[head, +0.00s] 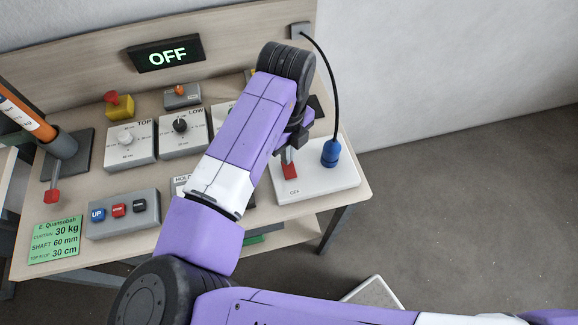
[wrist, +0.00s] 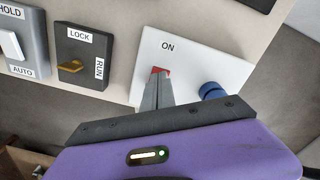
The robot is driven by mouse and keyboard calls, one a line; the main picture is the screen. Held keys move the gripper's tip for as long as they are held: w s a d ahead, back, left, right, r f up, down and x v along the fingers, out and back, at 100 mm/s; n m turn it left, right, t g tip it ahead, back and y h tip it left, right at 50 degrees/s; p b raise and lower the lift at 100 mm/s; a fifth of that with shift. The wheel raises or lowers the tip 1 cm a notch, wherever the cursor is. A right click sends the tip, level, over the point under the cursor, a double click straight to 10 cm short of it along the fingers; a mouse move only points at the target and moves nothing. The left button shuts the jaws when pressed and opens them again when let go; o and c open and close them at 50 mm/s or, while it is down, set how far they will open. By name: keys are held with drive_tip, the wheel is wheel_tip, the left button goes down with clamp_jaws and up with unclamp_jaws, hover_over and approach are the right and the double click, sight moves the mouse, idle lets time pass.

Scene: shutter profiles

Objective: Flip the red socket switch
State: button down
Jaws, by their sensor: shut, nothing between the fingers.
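The red socket switch (head: 290,171) is on a white plate (head: 325,185) at the right end of the bench. In the wrist view a small red part of the switch (wrist: 160,70) shows just past the fingertips, below the label ON; the rest is hidden. My gripper (head: 288,160) is shut and empty, pointing down with its tips at the switch. In the wrist view the closed fingers (wrist: 157,80) overlap the switch; I cannot tell whether they touch it. The display (head: 166,53) on the back panel reads OFF.
A blue plug (head: 331,153) with a black cable stands on the plate, right of the switch. A LOCK/RUN key switch (wrist: 71,67) and a HOLD/AUTO switch (wrist: 12,45) are to the left in the wrist view. A button box (head: 122,213) and dial boxes (head: 128,152) are further left.

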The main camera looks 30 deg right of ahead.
drive_tip(key=shift+f+b, duration=0.55)
drive_tip(key=shift+f, duration=0.2)
idle(0.3)
drive_tip(key=shift+r, duration=0.15)
drive_tip(key=shift+r+p, duration=2.6)
drive_tip(key=shift+r, duration=0.85)
